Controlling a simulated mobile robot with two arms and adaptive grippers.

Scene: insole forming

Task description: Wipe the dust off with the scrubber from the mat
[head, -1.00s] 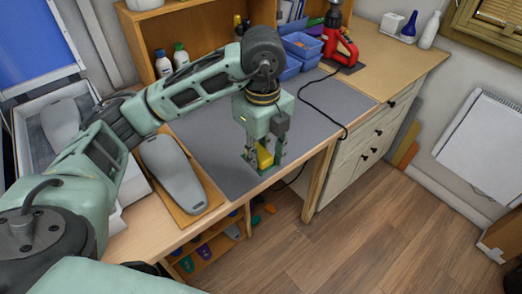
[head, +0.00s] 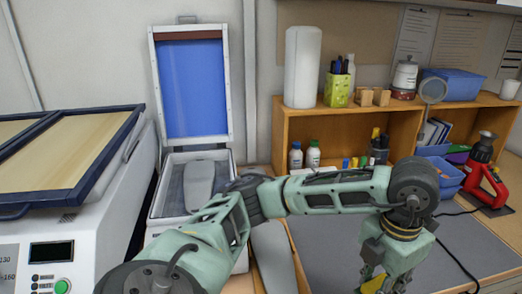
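The grey mat (head: 325,243) lies on the workbench at the lower right of the head view, its near part cut off by the bottom edge. My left arm reaches across from the left and its gripper (head: 380,285) points down over the mat at the bottom edge. A yellow block, which looks like the scrubber (head: 373,284), shows between its fingers, partly hidden and cut off. The fingertips and any contact with the mat are out of view. I cannot make out dust on the mat. My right gripper is not in view.
A white machine with an open blue lid (head: 192,90) holds a grey insole shape (head: 199,185). A large white press (head: 70,190) stands at left. A wooden shelf (head: 345,119) with bottles backs the mat. Blue bins (head: 446,175) and a red tool (head: 485,172) stand right.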

